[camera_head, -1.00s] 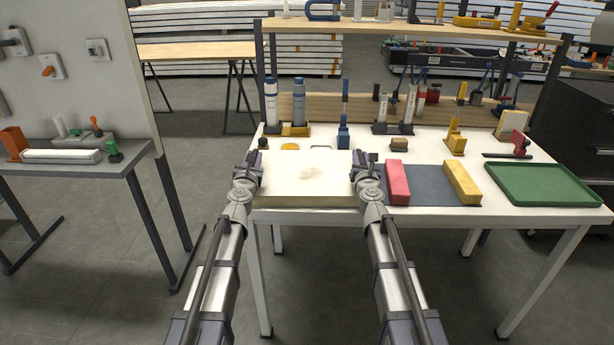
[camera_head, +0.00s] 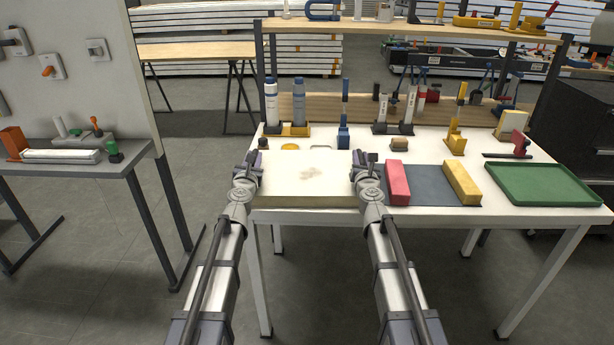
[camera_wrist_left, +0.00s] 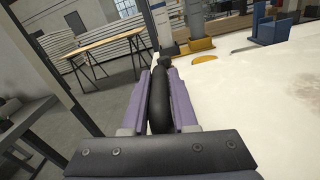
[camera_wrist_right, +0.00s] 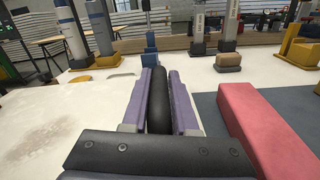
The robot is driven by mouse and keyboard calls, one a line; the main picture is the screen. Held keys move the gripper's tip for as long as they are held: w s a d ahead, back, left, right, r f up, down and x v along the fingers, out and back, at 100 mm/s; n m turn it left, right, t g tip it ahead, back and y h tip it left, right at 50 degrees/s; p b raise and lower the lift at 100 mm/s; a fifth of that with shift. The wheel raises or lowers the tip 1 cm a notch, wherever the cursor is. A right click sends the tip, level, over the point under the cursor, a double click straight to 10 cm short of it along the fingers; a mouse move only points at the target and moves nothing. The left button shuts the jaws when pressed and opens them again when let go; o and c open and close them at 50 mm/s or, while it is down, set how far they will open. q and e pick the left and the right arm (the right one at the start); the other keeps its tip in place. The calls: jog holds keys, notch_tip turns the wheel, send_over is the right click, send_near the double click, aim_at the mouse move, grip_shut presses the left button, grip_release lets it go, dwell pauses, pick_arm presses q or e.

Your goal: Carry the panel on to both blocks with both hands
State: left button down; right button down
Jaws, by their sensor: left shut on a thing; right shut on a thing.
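The pale panel (camera_head: 306,180) lies between my two grippers near the table's front left. My left gripper (camera_head: 249,164) is shut at the panel's left side, on a dark bar-like handle (camera_wrist_left: 160,100) seen between its jaws. My right gripper (camera_head: 365,163) is shut at the right side, on a similar dark handle (camera_wrist_right: 158,105). The red block (camera_head: 397,184) and the yellow block (camera_head: 461,184) stand apart on a dark mat (camera_head: 430,187), right of the panel. The red block also shows in the right wrist view (camera_wrist_right: 265,130). Whether the panel touches the table is unclear.
A green tray (camera_head: 543,184) lies at the table's right. Bottles (camera_head: 298,104), a blue tool (camera_head: 343,130), clamps and a small tan block (camera_head: 399,145) stand along the back. A shelf (camera_head: 410,30) rises behind. A side table (camera_head: 80,165) is at left.

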pick_arm(q)
jog(key=shift+r, duration=0.1)
pick_arm(e)
jog(key=shift+r, duration=0.1)
